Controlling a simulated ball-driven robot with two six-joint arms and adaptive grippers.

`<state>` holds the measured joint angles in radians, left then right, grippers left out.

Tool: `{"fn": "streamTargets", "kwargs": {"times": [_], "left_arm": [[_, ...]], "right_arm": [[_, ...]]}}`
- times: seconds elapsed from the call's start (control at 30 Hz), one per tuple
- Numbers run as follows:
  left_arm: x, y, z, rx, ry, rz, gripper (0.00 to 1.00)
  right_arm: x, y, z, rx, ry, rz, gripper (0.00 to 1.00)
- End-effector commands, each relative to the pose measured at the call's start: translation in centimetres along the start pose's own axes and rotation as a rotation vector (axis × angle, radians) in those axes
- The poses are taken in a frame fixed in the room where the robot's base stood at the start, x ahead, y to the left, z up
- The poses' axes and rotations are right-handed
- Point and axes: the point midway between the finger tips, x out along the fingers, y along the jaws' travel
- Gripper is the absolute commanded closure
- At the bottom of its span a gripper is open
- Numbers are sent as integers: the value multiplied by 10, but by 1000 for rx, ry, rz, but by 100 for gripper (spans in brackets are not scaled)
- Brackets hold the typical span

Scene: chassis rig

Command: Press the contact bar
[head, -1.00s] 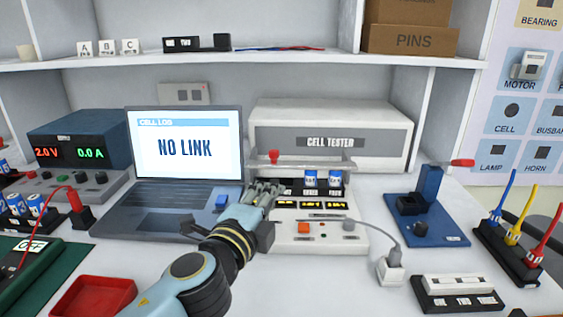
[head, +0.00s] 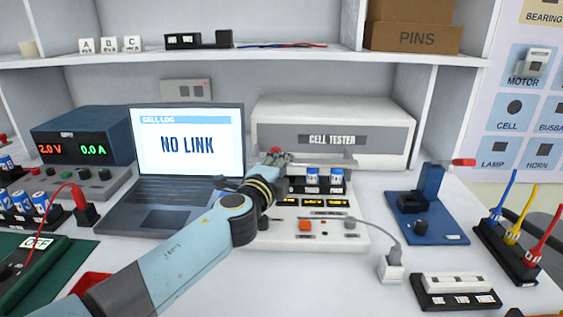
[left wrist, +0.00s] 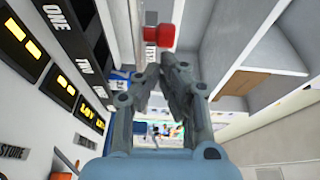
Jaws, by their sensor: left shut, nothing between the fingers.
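The contact bar (head: 312,164) runs across the cell tester (head: 340,208), above the blue-and-white cells (head: 337,176). Its red knob (head: 275,150) is at the left end, partly hidden by my left gripper (head: 275,158). In the left wrist view the red knob (left wrist: 158,36) is just beyond the fingertips of my left gripper (left wrist: 166,64). The fingers are shut with nothing between them. I cannot tell whether they touch the knob or the bar. My right gripper is not in view.
A laptop (head: 189,145) reading NO LINK stands left of the tester. A blue press-like fixture (head: 427,212) and a white plug block (head: 390,268) are to the right. A shelf (head: 120,59) runs above.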

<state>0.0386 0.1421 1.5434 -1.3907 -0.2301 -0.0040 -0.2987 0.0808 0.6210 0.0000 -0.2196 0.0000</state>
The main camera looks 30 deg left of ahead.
Motion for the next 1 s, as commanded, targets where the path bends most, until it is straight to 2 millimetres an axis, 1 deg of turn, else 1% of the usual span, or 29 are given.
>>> {"fn": "streamTargets", "kwargs": {"times": [0.43,0.47,0.63,0.73,0.83,1.0], "left_arm": [[5,0,4,0,0,-1,100],[8,0,4,1,0,-1,100],[40,1,15,1,0,-2,100],[56,1,20,1,0,0,100],[64,-1,23,1,0,0,100],[65,-2,24,1,0,0,100]], "right_arm": [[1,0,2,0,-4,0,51],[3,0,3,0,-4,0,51],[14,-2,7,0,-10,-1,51],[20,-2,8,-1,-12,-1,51],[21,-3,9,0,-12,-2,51],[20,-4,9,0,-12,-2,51]]}}
